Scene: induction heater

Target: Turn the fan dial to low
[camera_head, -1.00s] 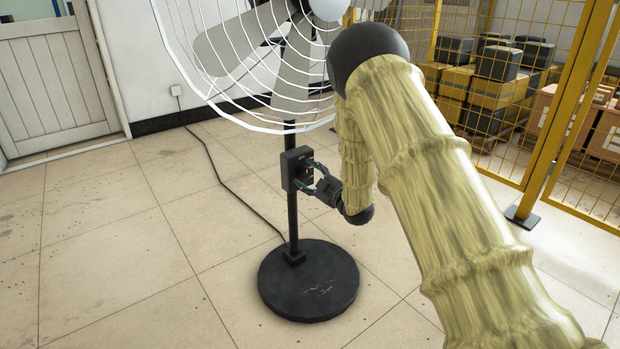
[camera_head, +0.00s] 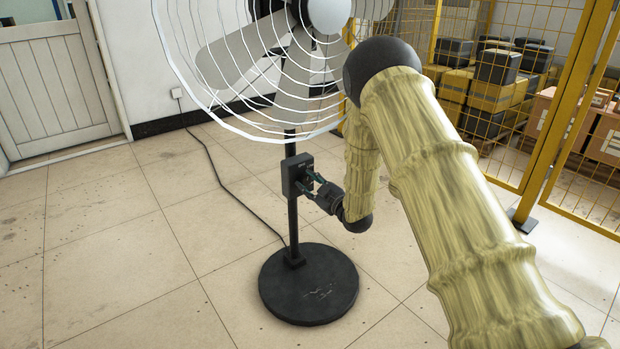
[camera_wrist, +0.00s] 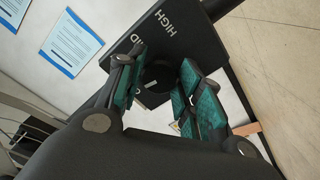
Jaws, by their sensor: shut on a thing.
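The fan's black control box (camera_head: 292,174) sits on the stand pole, below the white wire cage (camera_head: 243,70). In the wrist view, the box face (camera_wrist: 195,42) carries white lettering; "HIGH" and a partly covered "ID" are readable. The round black dial (camera_wrist: 158,76) lies between my fingers and is partly hidden by them. A small white mark shows near it. My gripper (camera_head: 314,184) reaches the box from the right, and it also shows in the wrist view (camera_wrist: 160,85). Its two green-padded fingers are closed on the dial. The "LOW" label is not visible.
The fan's round black base (camera_head: 308,284) stands on the tiled floor. A dark cable (camera_head: 215,165) runs to a wall outlet (camera_head: 177,93). A yellow mesh fence (camera_head: 530,150) stands at the right, with boxes behind it. The floor at the left is clear.

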